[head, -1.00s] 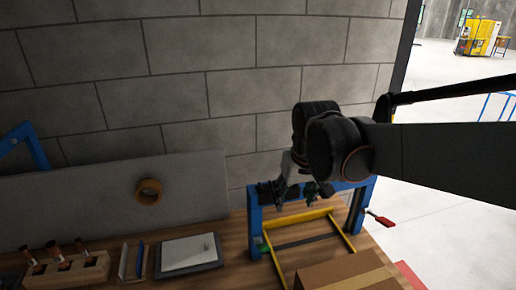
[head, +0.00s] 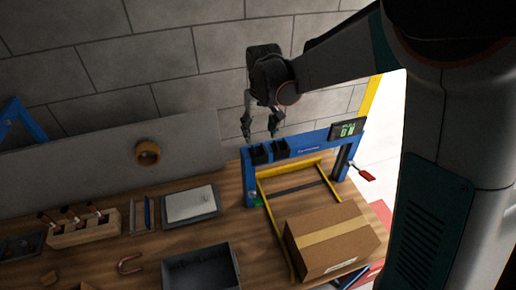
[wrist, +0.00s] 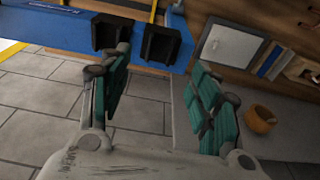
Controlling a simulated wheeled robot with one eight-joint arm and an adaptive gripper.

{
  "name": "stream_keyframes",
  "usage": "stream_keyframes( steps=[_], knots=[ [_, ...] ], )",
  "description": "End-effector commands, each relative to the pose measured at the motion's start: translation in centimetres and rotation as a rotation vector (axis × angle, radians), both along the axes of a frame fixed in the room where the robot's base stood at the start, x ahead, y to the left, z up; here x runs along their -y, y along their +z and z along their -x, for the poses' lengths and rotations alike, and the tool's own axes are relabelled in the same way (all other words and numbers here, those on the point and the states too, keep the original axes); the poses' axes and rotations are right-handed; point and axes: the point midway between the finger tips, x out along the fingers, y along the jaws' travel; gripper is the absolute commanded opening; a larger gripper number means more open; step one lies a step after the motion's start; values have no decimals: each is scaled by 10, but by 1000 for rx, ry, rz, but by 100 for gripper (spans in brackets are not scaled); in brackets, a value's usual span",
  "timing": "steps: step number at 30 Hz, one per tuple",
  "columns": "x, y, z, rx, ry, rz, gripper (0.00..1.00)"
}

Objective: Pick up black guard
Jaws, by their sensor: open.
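Two small black holder-like pieces, which look like black guards, sit side by side on the top bar of a blue frame (head: 318,142). The left black guard (head: 258,154) and the right black guard (head: 281,147) show in the head view. In the wrist view black guards (wrist: 160,42) (wrist: 112,32) hang on the blue bar beyond the fingers. I cannot tell which one is meant. My gripper (head: 260,126) points down, open and empty, above the black guards. In the wrist view its green-padded fingers (wrist: 160,88) are wide apart, with nothing between them.
A cardboard box (head: 332,240) sits in front of the blue frame, by yellow rails. A red-handled clamp (head: 364,173) juts out at right. A grey tray (head: 200,270), a tablet-like panel (head: 191,204) and a wooden tool block (head: 84,228) lie left. A tape roll (head: 147,153) hangs behind.

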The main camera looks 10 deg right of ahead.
Motion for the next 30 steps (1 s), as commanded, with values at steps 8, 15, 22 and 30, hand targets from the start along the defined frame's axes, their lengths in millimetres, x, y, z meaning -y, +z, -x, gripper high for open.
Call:
stream_keyframes(
  steps=[8, 15, 22, 30],
  knots=[
    [-1, -27, -3, 0, 0, 0, 57],
    [-2, -45, -9, 0, 0, 0, 57],
    [-3, -71, -13, 1, 0, 0, 57],
    [-3, -78, -13, 1, 0, 0, 57]
  ],
)
